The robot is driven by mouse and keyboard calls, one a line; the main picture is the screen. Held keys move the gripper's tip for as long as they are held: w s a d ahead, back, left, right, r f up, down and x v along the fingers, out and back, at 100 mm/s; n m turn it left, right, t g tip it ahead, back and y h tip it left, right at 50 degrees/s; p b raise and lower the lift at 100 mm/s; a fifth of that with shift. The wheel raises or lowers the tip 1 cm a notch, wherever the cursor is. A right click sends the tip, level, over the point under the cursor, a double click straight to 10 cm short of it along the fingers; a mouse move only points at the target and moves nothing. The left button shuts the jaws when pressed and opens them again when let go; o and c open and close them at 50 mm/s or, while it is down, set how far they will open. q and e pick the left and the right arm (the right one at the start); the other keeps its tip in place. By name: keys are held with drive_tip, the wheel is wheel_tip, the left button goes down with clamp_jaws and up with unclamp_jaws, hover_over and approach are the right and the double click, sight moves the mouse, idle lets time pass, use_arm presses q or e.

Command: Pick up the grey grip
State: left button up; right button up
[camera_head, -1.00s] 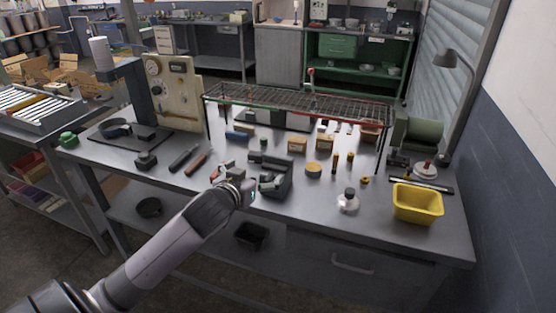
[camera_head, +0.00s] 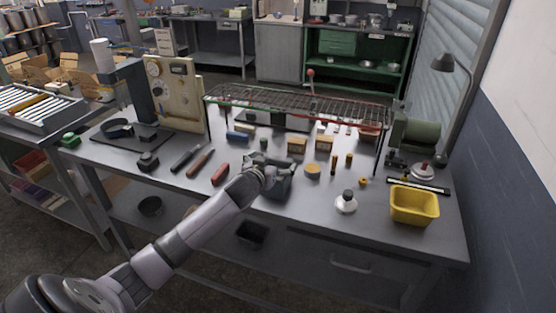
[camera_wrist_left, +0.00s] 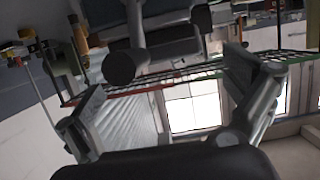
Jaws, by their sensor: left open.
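A dark grey block-like device (camera_head: 282,187) stands near the front middle of the bench, partly hidden by my left gripper (camera_head: 270,173). In the left wrist view, a dark grey rounded cylinder end (camera_wrist_left: 125,67) with blocky dark parts behind it shows between the spread fingers of my left gripper (camera_wrist_left: 168,92). I cannot tell for sure whether this cylinder is the grey grip. The left gripper is open, and no contact with the fingers can be made out. My right gripper is not in view.
Red (camera_head: 220,174), brown (camera_head: 200,163) and black (camera_head: 183,157) handled tools lie left of the gripper. A wire rack (camera_head: 300,103) stands behind on thin legs. A yellow bin (camera_head: 414,205) and a white bottle (camera_head: 346,203) are to the right. The bench front between gripper and bottle is clear.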

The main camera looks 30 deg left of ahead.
use_arm(q)
drive_tip(key=shift+x, duration=1.3)
drive_tip(key=shift+c, duration=0.6)
drive_tip(key=c, duration=1)
drive_tip(key=shift+r, duration=0.15)
wheel_tip(320, 180, up, 20)
drive_tip(key=shift+f+b, duration=0.1)
drive_tip(key=shift+b, duration=1.05)
